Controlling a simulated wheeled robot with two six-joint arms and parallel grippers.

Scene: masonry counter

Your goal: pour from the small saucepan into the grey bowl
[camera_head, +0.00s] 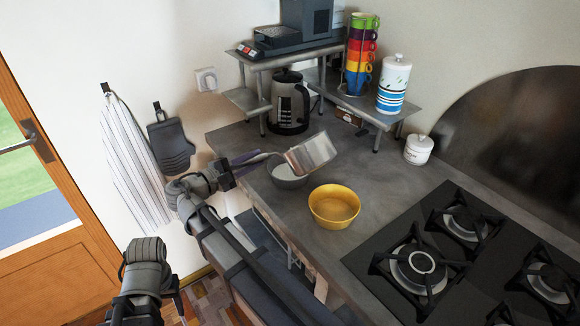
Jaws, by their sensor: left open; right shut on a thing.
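The small saucepan (312,152) is metallic and tilted on its side above the far edge of the grey bowl. The grey bowl (290,181) stands on the counter near its left edge, with something white inside, and the saucepan hides part of its rim. My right gripper (240,168) is shut on the saucepan's handle, left of the bowl. I cannot tell whether anything is flowing from the saucepan. My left gripper (146,308) is at the bottom left, open and empty, away from the counter and partly cut off by the frame.
A yellow bowl (334,207) stands right of the grey bowl. A white jar (418,149) and a gas hob (450,250) are at the right.

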